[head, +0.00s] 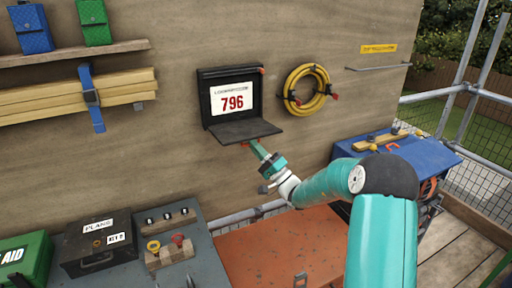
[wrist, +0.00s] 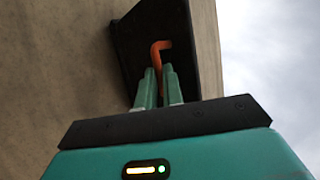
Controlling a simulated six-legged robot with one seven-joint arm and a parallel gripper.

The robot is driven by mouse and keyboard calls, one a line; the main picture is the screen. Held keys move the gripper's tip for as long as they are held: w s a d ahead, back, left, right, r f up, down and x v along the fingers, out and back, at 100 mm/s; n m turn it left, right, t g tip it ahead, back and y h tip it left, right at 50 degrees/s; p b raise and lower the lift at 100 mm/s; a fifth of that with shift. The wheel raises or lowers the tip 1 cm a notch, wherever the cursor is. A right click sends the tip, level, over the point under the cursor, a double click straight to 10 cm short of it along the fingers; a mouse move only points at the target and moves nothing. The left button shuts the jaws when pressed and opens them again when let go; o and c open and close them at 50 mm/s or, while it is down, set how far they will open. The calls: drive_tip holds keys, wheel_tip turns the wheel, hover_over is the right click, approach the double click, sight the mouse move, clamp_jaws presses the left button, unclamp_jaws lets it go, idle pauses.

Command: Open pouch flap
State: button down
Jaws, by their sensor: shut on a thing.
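The black pouch (head: 203,88) is fixed to the wooden wall in the middle of the head view. Its flap (head: 245,131) is folded down and sticks out from the wall, and a white card reading 796 (head: 232,99) shows inside. My gripper (head: 255,147) is at the flap's front edge, reaching up from below right. In the wrist view its green fingers (wrist: 159,88) are shut on an orange tab (wrist: 161,47). The dark underside of the flap (wrist: 188,50) is behind the tab. The fingers cover the tab's lower part.
A yellow coiled hose (head: 292,83) hangs right of the pouch, with a metal rail (head: 378,67) beyond. Strapped timber (head: 40,106) and a shelf (head: 70,54) are at left. Below are a grey bench (head: 185,272) and an orange surface (head: 270,262).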

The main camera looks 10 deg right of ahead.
drive_tip(key=shift+w+a+f, duration=0.1)
drive_tip(key=shift+f, duration=0.35)
drive_tip(key=c, duration=1.9)
unclamp_jaws()
drive_tip(key=shift+c, duration=0.2)
drive_tip(key=o, duration=0.4)
drive_tip(key=shift+w+a+f, duration=0.1)
drive_tip(key=shift+w+f, duration=0.15)
drive_tip(key=shift+w, duration=0.05)
drive_tip(key=shift+c, duration=0.2)
drive_tip(key=shift+o, duration=0.3)
drive_tip(key=shift+s+r, duration=0.3)
drive_tip(key=shift+s, duration=0.05)
drive_tip(key=v, duration=1.3)
drive_tip(key=shift+s+d, duration=0.25)
drive_tip(key=shift+d, duration=0.15)
drive_tip(key=shift+f, duration=0.1)
